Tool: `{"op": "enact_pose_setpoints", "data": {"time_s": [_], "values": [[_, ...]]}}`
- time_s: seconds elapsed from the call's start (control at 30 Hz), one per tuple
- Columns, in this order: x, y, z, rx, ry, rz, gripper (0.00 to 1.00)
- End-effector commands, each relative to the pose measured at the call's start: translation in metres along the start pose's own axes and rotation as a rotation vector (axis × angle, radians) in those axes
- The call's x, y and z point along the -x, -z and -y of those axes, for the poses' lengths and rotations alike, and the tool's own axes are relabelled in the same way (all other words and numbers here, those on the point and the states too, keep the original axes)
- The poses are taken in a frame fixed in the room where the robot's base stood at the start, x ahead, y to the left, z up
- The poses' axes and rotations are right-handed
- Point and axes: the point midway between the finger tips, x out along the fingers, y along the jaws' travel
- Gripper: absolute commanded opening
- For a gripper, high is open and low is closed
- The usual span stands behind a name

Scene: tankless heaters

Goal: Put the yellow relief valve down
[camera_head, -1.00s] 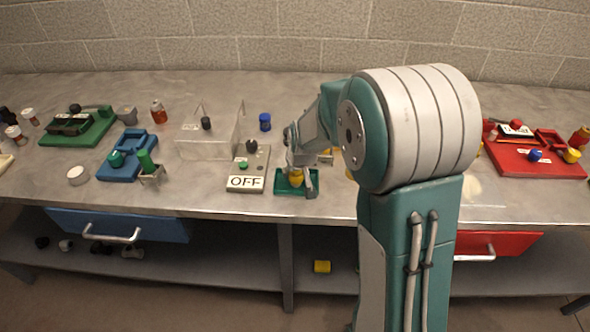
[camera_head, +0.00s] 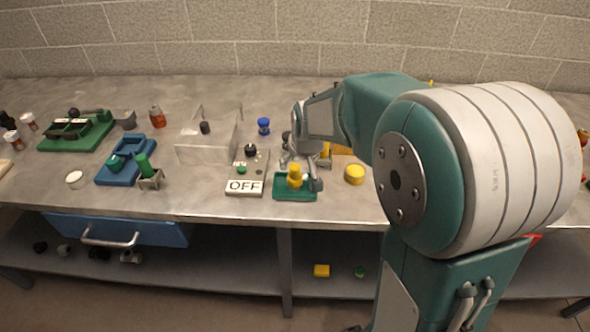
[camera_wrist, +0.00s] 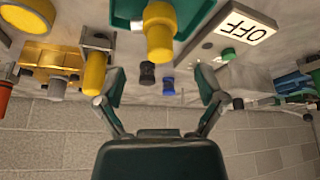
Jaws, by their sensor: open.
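The yellow relief valve (camera_head: 295,176) stands upright in the small green tray (camera_head: 284,193) near the front edge of the workbench. The wrist view shows the valve (camera_wrist: 159,34) at the top centre, over the green tray (camera_wrist: 122,14). My gripper (camera_head: 301,175) is just behind and above the tray in the head view. In the wrist view my gripper (camera_wrist: 162,84) has its fingers spread wide with nothing between them, and the valve is apart from both fingertips. My arm hides the bench to the right.
An OFF-labelled panel (camera_head: 245,187) with a green button lies left of the tray. A round yellow cap (camera_head: 354,174) lies right of the tray. A blue knob (camera_head: 263,126) stands farther back.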

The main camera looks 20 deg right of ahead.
Motion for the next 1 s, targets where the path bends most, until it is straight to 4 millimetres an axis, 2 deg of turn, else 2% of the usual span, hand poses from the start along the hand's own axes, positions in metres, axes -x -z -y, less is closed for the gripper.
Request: {"op": "enact_pose_setpoints", "data": {"time_s": [0.1,0.33,0.47,0.7,0.9,1.0], "values": [[0.022,0.001,0.0,0.0,-0.001,-0.004,0.89],[0.042,-0.002,0.0,-0.001,-0.001,-0.001,0.89],[0.066,-0.014,0.003,-0.004,-0.003,-0.012,0.89],[0.134,-0.071,0.013,-0.026,-0.012,-0.041,0.89],[0.172,-0.127,0.019,-0.047,-0.021,-0.062,0.89],[0.184,-0.153,0.021,-0.058,-0.025,-0.071,0.89]]}}
